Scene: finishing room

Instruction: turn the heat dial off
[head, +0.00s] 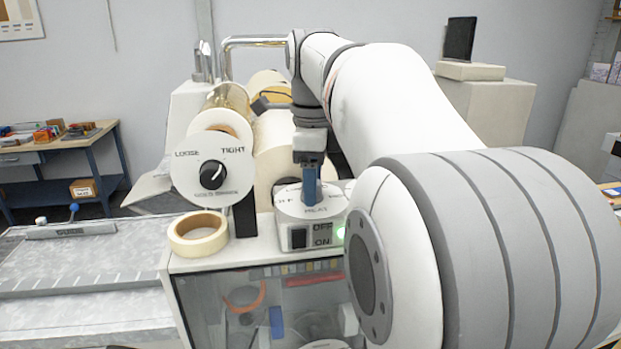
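The heat dial (289,208) is a white round plate with dark lettering on top of the machine's small control box. Its lettering is partly covered and too small to read fully. My gripper (311,196) points straight down at the middle of this plate, its blue-grey fingers seen edge-on. The fingers hide the dial's knob, so I cannot tell whether they touch it or how far apart they are. A black rocker switch (299,238) marked OFF and ON is on the front of the box, with a green light (340,233) glowing beside it.
A second dial (212,174), marked LOOSE and TIGHT, faces forward at the left. A tape roll (198,235) lies left of the control box. Film rolls (272,135) stand behind. My arm fills the right side. A workbench (95,150) stands back left.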

